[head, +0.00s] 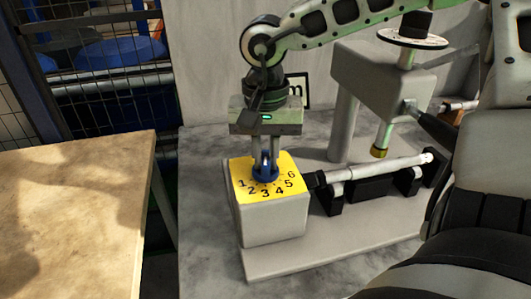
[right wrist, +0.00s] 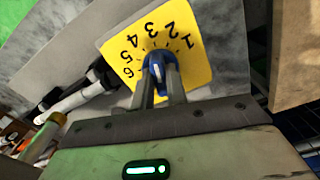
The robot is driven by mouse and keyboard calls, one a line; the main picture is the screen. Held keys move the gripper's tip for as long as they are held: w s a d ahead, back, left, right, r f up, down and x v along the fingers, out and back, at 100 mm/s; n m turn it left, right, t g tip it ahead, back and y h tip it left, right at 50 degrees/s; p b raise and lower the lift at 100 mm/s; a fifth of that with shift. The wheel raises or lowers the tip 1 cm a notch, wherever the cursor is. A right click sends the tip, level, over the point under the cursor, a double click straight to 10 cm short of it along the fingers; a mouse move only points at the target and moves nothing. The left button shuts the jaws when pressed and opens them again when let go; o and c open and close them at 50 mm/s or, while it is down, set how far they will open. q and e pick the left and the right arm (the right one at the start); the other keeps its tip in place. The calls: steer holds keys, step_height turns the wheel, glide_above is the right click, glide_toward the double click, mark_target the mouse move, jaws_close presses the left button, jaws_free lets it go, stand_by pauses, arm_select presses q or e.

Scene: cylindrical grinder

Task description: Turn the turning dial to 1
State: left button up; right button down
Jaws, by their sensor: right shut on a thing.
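The turning dial is a blue knob (head: 265,174) on a yellow plate (head: 287,170) numbered 1 to 6, on top of a grey box. It also shows in the right wrist view as a blue knob (right wrist: 157,62) between the fingers, with the numbers fanned around one side. My right gripper (head: 265,160) points down from above and is shut on the knob. The fingers cover part of the knob, so I cannot tell which number it points to. My left gripper is in neither view.
The grinder's grey base (head: 330,243) carries a horizontal metal shaft (head: 375,168) right of the dial box. A grey grinder head (head: 375,85) stands behind. A wooden table (head: 75,215) is at the left, with a gap between.

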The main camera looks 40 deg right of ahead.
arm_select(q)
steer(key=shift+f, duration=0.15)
arm_select(e)
steer(key=shift+f+m+b, duration=0.1)
steer(key=shift+m+b, duration=0.4)
steer(key=shift+b, duration=0.15)
steer(key=shift+m+b, duration=0.6)
steer(key=shift+b, duration=0.15)
steer(key=m+b, duration=0.2)
steer(key=shift+w+m, duration=0.1)
steer(key=shift+m, duration=0.3)
steer(key=m+b, duration=0.2)
steer(key=m, duration=0.2)
steer(key=shift+b, duration=0.4)
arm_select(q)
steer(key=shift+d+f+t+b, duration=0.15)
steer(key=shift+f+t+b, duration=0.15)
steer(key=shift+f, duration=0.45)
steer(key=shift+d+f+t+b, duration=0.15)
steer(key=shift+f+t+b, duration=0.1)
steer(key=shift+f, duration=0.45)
arm_select(e)
steer(key=shift+m, duration=1.4)
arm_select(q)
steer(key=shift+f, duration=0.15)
arm_select(e)
steer(key=shift+r, duration=0.2)
steer(key=c, duration=1.4)
jaws_free()
